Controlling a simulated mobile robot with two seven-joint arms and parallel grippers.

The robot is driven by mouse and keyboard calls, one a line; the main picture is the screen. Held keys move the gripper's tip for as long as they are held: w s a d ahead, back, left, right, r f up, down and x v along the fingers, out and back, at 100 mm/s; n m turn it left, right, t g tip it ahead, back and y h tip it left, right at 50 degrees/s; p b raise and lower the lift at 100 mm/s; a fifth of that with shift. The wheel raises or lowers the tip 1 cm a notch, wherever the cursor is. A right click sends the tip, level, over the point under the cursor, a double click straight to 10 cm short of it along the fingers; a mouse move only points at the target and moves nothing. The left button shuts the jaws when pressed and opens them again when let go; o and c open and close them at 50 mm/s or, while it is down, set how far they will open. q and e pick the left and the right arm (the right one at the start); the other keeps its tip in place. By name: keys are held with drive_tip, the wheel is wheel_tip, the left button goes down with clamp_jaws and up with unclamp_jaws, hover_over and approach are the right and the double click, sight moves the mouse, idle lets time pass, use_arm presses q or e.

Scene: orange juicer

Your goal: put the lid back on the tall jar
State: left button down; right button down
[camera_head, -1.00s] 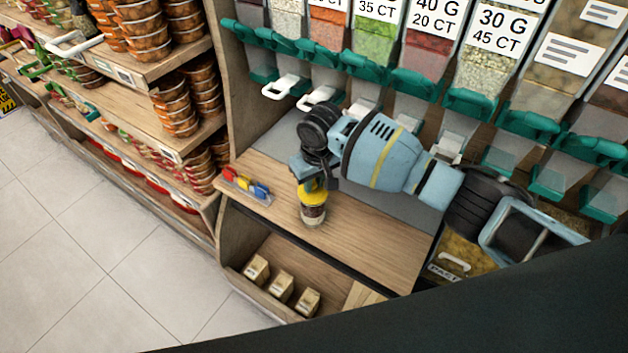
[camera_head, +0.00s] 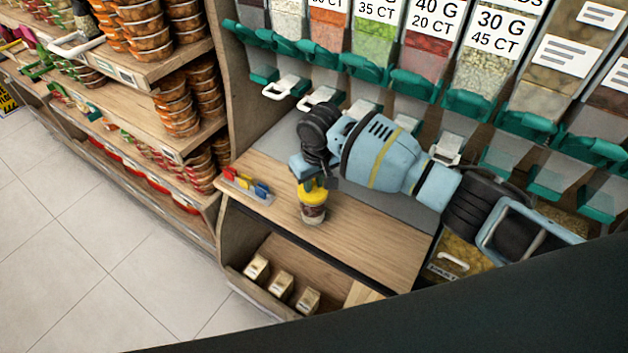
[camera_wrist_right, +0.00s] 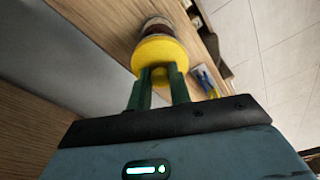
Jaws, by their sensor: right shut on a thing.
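The tall jar (camera_head: 313,213) stands upright on the wooden counter, with dark contents and a pale label band. The yellow lid (camera_head: 311,194) is right at the jar's mouth. My right gripper (camera_head: 311,181) is above it, pointing down, shut on the lid. In the right wrist view the green fingers (camera_wrist_right: 160,76) are on either side of the lid's knob, and the lid (camera_wrist_right: 158,50) covers part of the jar (camera_wrist_right: 157,25). I cannot tell whether the lid is fully seated or slightly above the rim. My left gripper is not in view.
A clear tray (camera_head: 246,194) with red, yellow and blue items lies left of the jar. Bulk dispensers (camera_head: 430,50) with green spouts stand behind. Small boxes (camera_head: 282,286) sit on a lower shelf. The counter right of the jar is clear.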

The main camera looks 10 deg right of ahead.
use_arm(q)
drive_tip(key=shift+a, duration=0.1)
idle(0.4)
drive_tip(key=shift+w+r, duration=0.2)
use_arm(e)
drive_tip(key=shift+f, duration=0.15)
idle(0.5)
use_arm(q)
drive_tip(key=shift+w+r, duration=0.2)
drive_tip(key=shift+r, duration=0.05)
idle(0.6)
use_arm(e)
drive_tip(key=c, duration=1.2)
unclamp_jaws()
drive_tip(key=shift+o, duration=0.3)
drive_tip(key=o, duration=0.4)
